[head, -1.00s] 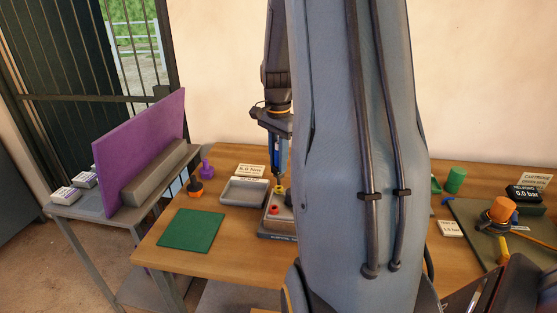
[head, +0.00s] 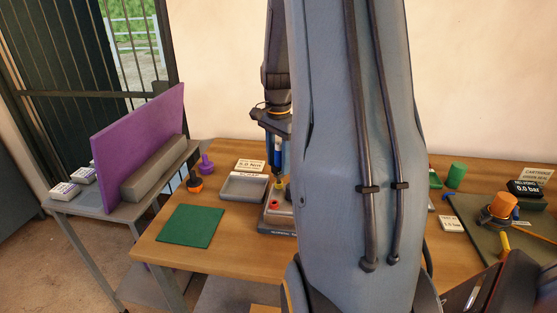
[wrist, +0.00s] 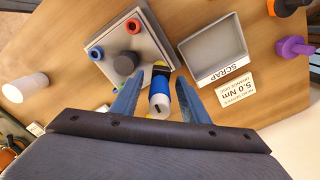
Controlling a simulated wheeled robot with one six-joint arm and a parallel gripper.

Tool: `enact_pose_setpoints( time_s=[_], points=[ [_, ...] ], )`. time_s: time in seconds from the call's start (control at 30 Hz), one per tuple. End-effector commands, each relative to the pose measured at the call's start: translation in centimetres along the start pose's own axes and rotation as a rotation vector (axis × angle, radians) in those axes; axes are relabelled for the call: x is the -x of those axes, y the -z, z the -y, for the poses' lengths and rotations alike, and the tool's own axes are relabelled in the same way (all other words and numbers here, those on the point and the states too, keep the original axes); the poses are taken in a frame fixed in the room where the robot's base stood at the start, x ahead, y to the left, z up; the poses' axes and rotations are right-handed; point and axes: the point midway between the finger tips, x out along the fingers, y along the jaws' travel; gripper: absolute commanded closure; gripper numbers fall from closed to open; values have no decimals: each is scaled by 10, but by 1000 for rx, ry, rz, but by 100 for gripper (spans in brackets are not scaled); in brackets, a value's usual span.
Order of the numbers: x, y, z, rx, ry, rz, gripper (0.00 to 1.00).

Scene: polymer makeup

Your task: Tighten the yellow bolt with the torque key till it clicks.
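The torque key (wrist: 161,94), with a blue and white handle, stands upright on the fixture block (wrist: 102,42). Its lower end is at the yellow bolt (wrist: 160,64), which it partly covers; how it is seated is hard to see. In the head view the key (head: 277,152) stands over the yellow bolt (head: 280,186). My gripper (wrist: 160,84) has one finger on each side of the handle, with visible gaps, so it looks open around the key. In the head view my arm hides the block's right part.
The block also carries a red bolt (wrist: 95,53), a blue one (wrist: 133,26) and a dark round knob (wrist: 125,63). Beside it are the SCRAP tray (wrist: 238,54) and a 5.0 Nm card (wrist: 250,106). A green mat (head: 190,226) lies at front left; orange-black (head: 195,184) and purple (head: 206,165) knobs stand behind.

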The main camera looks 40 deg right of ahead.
Motion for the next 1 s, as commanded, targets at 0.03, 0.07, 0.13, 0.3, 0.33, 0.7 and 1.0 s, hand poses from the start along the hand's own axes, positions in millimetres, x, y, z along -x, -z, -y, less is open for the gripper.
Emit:
enact_pose_setpoints(
  time_s=[0.03, 0.07, 0.13, 0.3, 0.33, 0.7, 1.0],
  points=[
    [0, 0, 0, 0, 0, 0, 57],
    [0, 0, 0, 0, 0, 0, 57],
    [0, 0, 0, 0, 0, 0, 57],
    [1, 0, 0, 0, 0, 0, 57],
    [3, 0, 0, 0, 1, -1, 57],
    [56, 0, 1, 0, 4, -2, 57],
    [78, 0, 0, 0, -1, 0, 57]
  ],
)
